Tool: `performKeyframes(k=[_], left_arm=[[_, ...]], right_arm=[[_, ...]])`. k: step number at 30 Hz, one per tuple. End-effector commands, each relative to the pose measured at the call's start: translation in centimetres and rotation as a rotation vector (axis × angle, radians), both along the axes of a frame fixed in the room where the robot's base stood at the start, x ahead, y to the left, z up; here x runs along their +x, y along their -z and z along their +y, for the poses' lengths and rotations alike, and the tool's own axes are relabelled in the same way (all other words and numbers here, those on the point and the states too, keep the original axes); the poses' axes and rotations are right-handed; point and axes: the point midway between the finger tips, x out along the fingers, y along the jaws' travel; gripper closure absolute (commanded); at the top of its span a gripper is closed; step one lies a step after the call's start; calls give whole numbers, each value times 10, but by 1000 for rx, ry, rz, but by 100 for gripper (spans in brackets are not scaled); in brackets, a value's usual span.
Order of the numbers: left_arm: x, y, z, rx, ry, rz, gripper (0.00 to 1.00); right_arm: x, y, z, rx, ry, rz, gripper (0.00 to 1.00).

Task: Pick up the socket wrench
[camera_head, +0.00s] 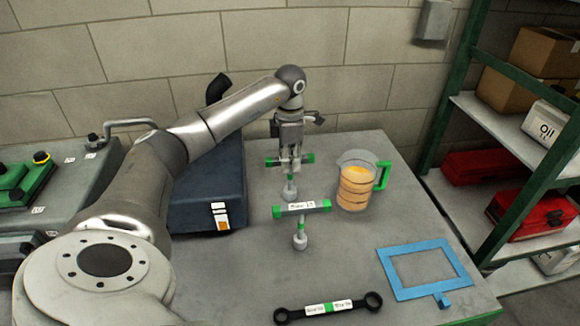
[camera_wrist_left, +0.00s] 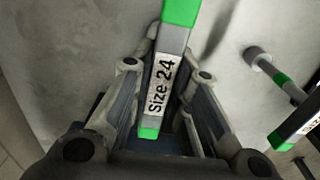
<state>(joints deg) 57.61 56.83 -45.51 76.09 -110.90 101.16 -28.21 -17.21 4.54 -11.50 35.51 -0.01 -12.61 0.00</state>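Two T-shaped socket wrenches with green-tipped bars stand on the table. The far one (camera_head: 270,161) is under and between the fingers of my left gripper (camera_head: 290,158). In the left wrist view its bar, labelled "Size 24" (camera_wrist_left: 162,85), runs between the two fingers (camera_wrist_left: 168,75). The fingers are close on both sides of the bar; I cannot tell whether they press on it. The nearer socket wrench (camera_head: 300,208), labelled apparently "Size 13", stands upright and free in front. Part of it shows at the right of the left wrist view (camera_wrist_left: 285,85). My right gripper is not in view.
A jug of orange liquid (camera_head: 357,185) stands right of the wrenches. A black flat wrench (camera_head: 290,314) and a blue frame (camera_head: 391,272) lie nearer the front. A dark blue box (camera_head: 205,190) is left of the gripper, partly behind my arm. Green shelving (camera_head: 470,110) stands at right.

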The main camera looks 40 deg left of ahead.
Motion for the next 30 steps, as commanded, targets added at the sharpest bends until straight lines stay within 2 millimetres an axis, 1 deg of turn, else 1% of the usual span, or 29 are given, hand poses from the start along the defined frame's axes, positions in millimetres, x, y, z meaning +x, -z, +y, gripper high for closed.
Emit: performKeyframes(k=[2, 14, 17, 20, 27, 30], left_arm=[[0, 0, 0, 0, 0, 0, 100], [1, -1, 0, 0, 0, -2, 100], [1, -7, 0, -1, 0, -4, 100], [2, -21, 0, -1, 0, -7, 100], [2, -67, 0, -1, 0, -7, 100], [1, -83, 0, -1, 1, -4, 100]], right_arm=[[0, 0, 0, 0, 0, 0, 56], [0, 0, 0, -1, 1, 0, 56], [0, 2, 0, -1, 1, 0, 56], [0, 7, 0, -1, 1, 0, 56], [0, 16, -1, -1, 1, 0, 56], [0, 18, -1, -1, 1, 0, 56]])
